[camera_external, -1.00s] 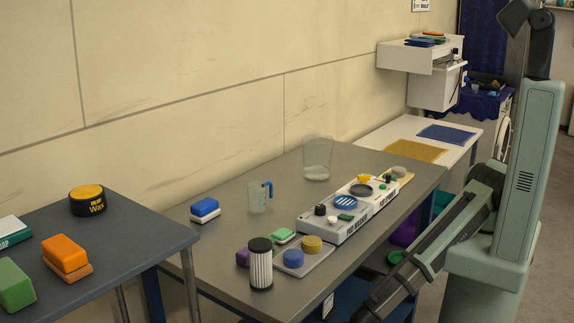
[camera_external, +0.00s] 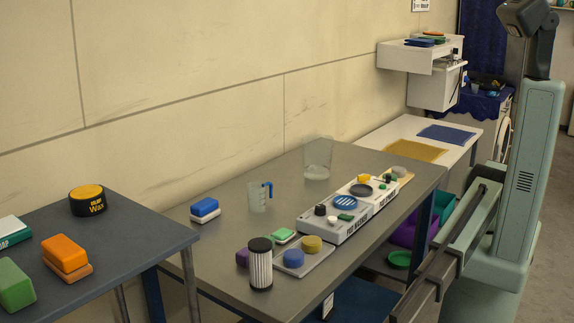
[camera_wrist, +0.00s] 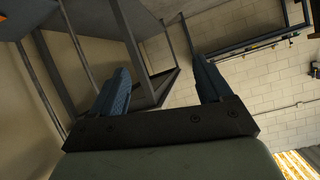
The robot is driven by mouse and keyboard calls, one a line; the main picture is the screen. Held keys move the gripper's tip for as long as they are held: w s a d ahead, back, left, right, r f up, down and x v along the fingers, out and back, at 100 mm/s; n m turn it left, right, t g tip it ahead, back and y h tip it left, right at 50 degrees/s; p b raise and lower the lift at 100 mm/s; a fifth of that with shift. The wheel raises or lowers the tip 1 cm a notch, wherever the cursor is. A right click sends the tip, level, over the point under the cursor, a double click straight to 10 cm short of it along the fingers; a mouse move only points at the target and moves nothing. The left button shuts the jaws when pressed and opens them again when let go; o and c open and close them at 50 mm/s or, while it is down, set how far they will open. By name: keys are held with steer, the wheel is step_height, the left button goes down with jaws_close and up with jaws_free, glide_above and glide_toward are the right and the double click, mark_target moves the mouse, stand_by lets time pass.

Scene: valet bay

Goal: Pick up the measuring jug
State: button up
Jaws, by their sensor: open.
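The measuring jug (camera_external: 257,198) is small and clear with a blue handle. It stands upright on the grey middle table (camera_external: 222,238), between a blue-and-white sponge block and a larger clear container. My gripper (camera_wrist: 162,88) shows in the wrist view with its two blue fingers spread apart and nothing between them. The wrist view faces table legs and a block wall, and the jug is not in it. In the external view my arm is at the right, away from the jug, and my gripper is not visible there.
Near the jug are the blue-and-white block (camera_external: 205,209), the clear container (camera_external: 318,158), a grey tray (camera_external: 318,259) with sponges, a ribbed cylinder (camera_external: 260,264) and a long grey organizer (camera_external: 333,228). A dark table (camera_external: 128,240) stands at left.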

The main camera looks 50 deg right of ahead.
steer(key=w+d+r+m+t+h, duration=0.1)
steer(key=w+d+r, duration=0.2)
steer(key=w+r, duration=0.9)
steer(key=w+d+r+m+t+h, duration=0.1)
steer(key=w+d+r+h, duration=0.15)
steer(key=w+r, duration=1)
steer(key=w+d+r+m+h, duration=0.1)
steer(key=w+d+r, duration=0.7)
steer(key=d, duration=0.3)
steer(key=w+d+r+m+h, duration=0.1)
steer(key=w+d+r+m, duration=0.1)
steer(key=w+d+r, duration=0.65)
steer(key=w+d+r+m+t+h, duration=0.1)
steer(key=w+d, duration=0.3)
steer(key=d, duration=0.4)
steer(key=w+d+r+m+t+h, duration=0.1)
steer(key=w+d, duration=0.3)
steer(key=d, duration=0.4)
steer(key=m+h, duration=0.5)
steer(key=m, duration=0.4)
glide_toward(330, 140)
steer(key=d+r, duration=0.2)
steer(key=d, duration=0.1)
steer(key=shift+x, duration=6.7)
steer(key=shift+w+a, duration=0.1)
steer(key=shift+a, duration=0.05)
